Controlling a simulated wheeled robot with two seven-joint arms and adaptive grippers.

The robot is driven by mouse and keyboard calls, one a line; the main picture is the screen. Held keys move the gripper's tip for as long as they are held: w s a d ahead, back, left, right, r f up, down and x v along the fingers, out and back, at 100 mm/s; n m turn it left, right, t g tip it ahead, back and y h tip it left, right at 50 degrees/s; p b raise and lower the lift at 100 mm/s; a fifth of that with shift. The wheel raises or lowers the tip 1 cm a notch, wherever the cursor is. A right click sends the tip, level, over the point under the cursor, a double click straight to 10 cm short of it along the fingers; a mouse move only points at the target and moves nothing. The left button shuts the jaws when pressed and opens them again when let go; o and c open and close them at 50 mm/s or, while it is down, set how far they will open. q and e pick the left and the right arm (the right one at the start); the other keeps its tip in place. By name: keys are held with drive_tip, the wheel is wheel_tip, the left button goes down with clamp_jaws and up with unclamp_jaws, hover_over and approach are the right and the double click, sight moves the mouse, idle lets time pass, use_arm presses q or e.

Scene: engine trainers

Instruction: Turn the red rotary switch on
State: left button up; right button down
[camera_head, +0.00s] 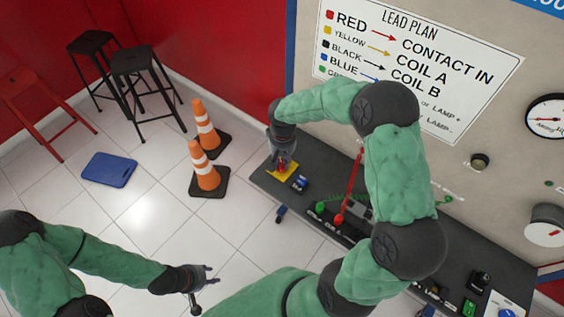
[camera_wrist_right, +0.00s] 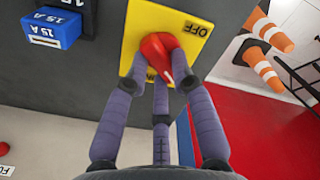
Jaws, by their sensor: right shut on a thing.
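The red rotary switch (camera_wrist_right: 158,55) sits on a yellow plate (camera_wrist_right: 192,24) in the right wrist view. A white mark shows on the knob, and the word OFF is on the plate beside it. In the head view the switch (camera_head: 282,168) and its yellow plate (camera_head: 288,175) are at the far left end of the dark bench. My right gripper (camera_wrist_right: 160,75) is shut on the red knob, its fingers around it; it also shows in the head view (camera_head: 281,160). My left gripper (camera_head: 208,280) is open and empty over the floor, at the lower left.
A blue 15 A breaker (camera_wrist_right: 50,28) is next to the yellow plate. The dark bench (camera_head: 335,183) carries a red lead (camera_head: 350,187) and other parts. Two orange cones (camera_head: 205,168), stools (camera_head: 140,75) and a blue mat (camera_head: 109,170) are on the floor.

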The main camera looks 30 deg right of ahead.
sight(283, 164)
drive_tip(key=m+b, duration=0.2)
drive_tip(key=m, duration=0.3)
drive_tip(key=shift+s+m, duration=0.1)
drive_tip(key=shift+m, duration=0.2)
drive_tip(key=shift+s+m+b, duration=0.15)
drive_tip(key=shift+m+b, duration=0.7)
drive_tip(key=shift+m, duration=1.25)
drive_tip(key=c, duration=1)
unclamp_jaws()
drive_tip(key=shift+c, duration=0.2)
drive_tip(key=shift+r, duration=0.1)
wheel_tip(283, 164, up, 12)
